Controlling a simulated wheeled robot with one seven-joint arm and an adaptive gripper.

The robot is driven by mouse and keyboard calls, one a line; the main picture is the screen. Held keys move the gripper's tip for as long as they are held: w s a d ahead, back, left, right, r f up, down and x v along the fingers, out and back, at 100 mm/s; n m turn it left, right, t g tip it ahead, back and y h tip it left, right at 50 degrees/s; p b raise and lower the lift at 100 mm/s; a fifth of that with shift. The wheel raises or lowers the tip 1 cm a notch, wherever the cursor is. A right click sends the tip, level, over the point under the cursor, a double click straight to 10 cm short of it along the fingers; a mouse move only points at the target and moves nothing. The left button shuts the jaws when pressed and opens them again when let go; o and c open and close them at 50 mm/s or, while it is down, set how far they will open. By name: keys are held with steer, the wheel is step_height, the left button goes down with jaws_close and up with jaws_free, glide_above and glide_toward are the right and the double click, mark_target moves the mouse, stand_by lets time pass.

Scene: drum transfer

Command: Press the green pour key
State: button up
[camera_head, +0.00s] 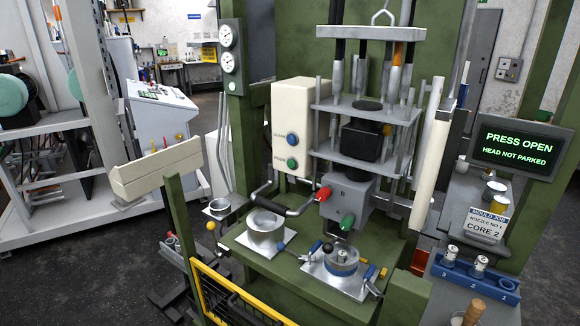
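A cream control box (294,105) stands on the green press frame, left of the press head. It carries a blue round key (292,139) and, below it, a green round key (292,163). Each has a small label to its left that I cannot read surely. The green key's face is unobstructed. I do not see my gripper in this view. A screen (518,148) at the right reads "PRESS OPEN" and "HEAD NOT PARKED".
A bent dark lever (290,207) juts out below the box, above a metal pot (265,231). A head (347,197) with red and green knobs hangs right of it, above a round mould (341,263). A yellow mesh guard (235,300) stands in front.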

steer(key=shift+c, duration=1.2)
steer(key=c, duration=0.8)
jaws_close()
